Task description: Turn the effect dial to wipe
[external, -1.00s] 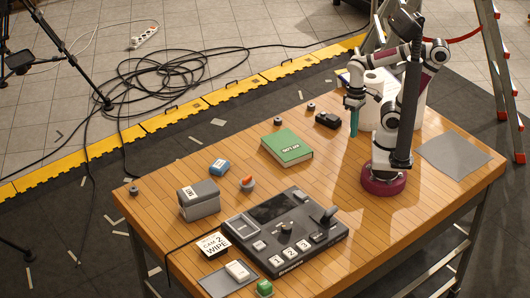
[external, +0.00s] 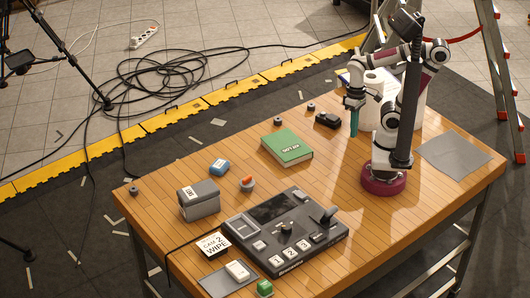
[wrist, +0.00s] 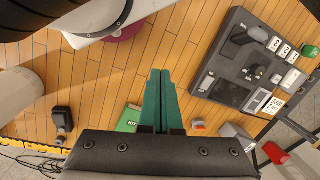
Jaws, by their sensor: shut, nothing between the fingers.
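The black switcher panel (external: 258,213) lies near the table's front edge; it also shows at the right of the wrist view (wrist: 221,60). The effect dial appears to be the small dark round knob (external: 286,228) near the panel's middle, also in the wrist view (wrist: 254,72); its pointer setting is too small to read. A white card (external: 214,244) reading "CAM 2 WIPE" lies at the panel's left end. My gripper (external: 354,134) has teal fingers, shut and empty, pointing down at the back of the table, well away from the panel. The fingers also show in the wrist view (wrist: 160,73).
A lever (external: 328,215) stands up from the panel's right end. A green book (external: 287,146) lies between my gripper and the panel's far side. A grey box (external: 199,200), a blue block (external: 220,167) and an orange-topped knob (external: 247,183) stand left. Bare wood separates arm and panel.

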